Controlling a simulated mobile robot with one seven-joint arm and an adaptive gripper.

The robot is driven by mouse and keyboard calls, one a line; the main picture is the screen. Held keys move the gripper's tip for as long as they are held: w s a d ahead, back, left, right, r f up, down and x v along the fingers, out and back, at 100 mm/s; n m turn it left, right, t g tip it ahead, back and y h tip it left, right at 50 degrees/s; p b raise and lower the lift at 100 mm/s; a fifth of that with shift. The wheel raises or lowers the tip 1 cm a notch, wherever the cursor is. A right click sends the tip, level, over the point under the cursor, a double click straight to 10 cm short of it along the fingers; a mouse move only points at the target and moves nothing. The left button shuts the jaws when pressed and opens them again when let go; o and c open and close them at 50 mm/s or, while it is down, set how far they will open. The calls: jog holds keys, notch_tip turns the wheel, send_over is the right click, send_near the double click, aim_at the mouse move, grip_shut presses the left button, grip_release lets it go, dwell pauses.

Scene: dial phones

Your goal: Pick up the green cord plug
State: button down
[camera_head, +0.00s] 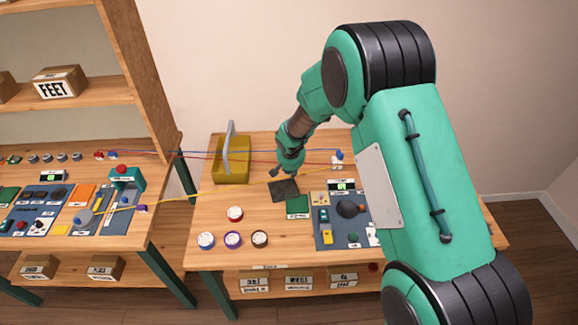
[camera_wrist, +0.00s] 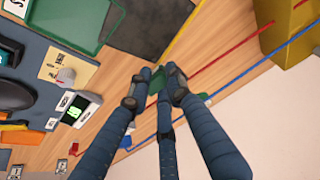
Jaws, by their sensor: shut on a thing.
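My gripper (camera_wrist: 158,86) is shut on a small green piece, which looks like the green cord plug (camera_wrist: 157,79), seen between its dark fingertips in the wrist view. In the head view my gripper (camera_head: 284,172) is over the back middle of the right table (camera_head: 205,220), just behind a dark square pad (camera_head: 284,190). The plug cannot be made out there. I cannot tell whether it touches the table.
A yellow bin with a grey handle (camera_head: 231,165) stands left of my gripper. Red, blue and yellow cords (camera_head: 180,190) stretch across the gap to the left table. A phone panel (camera_head: 326,240), a green square (camera_head: 297,206) and several round pieces (camera_head: 234,214) lie in front.

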jog(key=shift+s, duration=0.3)
jog(key=shift+s, duration=0.1)
dwell(0.5)
